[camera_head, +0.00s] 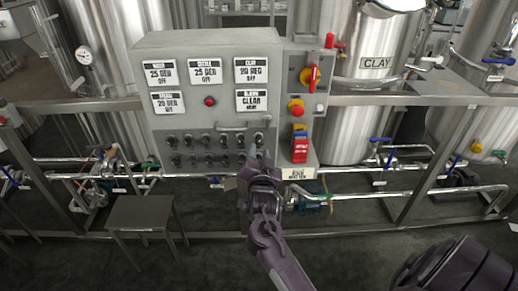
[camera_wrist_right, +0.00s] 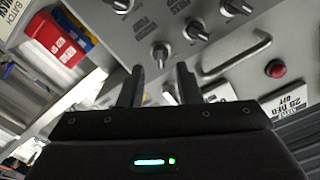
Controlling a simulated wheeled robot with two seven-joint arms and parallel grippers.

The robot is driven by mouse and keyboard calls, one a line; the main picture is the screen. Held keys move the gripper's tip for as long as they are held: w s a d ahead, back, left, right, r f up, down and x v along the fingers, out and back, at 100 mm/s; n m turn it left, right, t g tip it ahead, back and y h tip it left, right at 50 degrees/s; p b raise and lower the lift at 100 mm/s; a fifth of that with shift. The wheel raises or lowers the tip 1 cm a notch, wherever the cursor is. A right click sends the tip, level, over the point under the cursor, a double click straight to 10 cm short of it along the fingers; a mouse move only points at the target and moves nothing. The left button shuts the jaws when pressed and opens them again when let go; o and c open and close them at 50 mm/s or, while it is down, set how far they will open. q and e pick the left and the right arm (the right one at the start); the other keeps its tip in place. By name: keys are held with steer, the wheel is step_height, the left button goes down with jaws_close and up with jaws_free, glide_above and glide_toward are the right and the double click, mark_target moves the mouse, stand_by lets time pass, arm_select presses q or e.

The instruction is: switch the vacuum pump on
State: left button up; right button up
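A grey control panel (camera_head: 225,120) carries rows of small dark rotary switches (camera_head: 200,150) on its lower half. Their labels are too small or blurred for me to tell which one is the vacuum pump switch. My right gripper (camera_head: 257,152) is at the right end of the switch rows and hides part of them. In the right wrist view its two dark fingers (camera_wrist_right: 162,72) are apart. One switch knob (camera_wrist_right: 160,52) shows just beyond the gap between the fingertips; contact cannot be made out. More knobs (camera_wrist_right: 196,30) lie to its right. My left gripper is out of view.
A horizontal handle (camera_head: 231,128) sticks out from the panel close to my right gripper, also in the wrist view (camera_wrist_right: 235,58). A red lockout tag box (camera_head: 300,150), a red-yellow emergency button (camera_head: 296,107) and a red rotary switch (camera_head: 312,77) are on the right. Pipes and a small table (camera_head: 142,212) stand below.

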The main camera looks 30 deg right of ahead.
steer(key=v, duration=0.4)
stand_by(0.4)
steer(key=a+f+n+g+y, duration=0.1)
steer(key=a+f+n+y, duration=0.15)
steer(key=f, duration=0.75)
steer(key=a+f+n+g+y, duration=0.1)
steer(key=a+f+n+y, duration=0.2)
steer(key=f, duration=0.6)
steer(key=s+a+f+n+g+y, duration=0.1)
steer(key=s+a+f+n+g, duration=0.2)
steer(key=f, duration=0.5)
steer(key=s+a+f+n+y, duration=0.1)
steer(key=s+a+f, duration=0.1)
steer(key=s+f, duration=0.55)
steer(key=s+a+f+n+g+y, duration=0.1)
steer(key=s+a+f+n+g, duration=0.2)
steer(key=s+f, duration=1)
steer(key=s+f+g, duration=0.2)
steer(key=s+f, duration=0.1)
steer(key=s, duration=0.4)
steer(key=s+d+f+n+g, duration=0.1)
steer(key=s+f+g, duration=0.1)
steer(key=s, duration=0.5)
steer(key=s+d+f+n+g+y, duration=0.1)
steer(key=s+f+g, duration=0.1)
steer(key=s+f, duration=0.3)
steer(key=shift+s+d, duration=0.25)
steer(key=shift+s, duration=0.8)
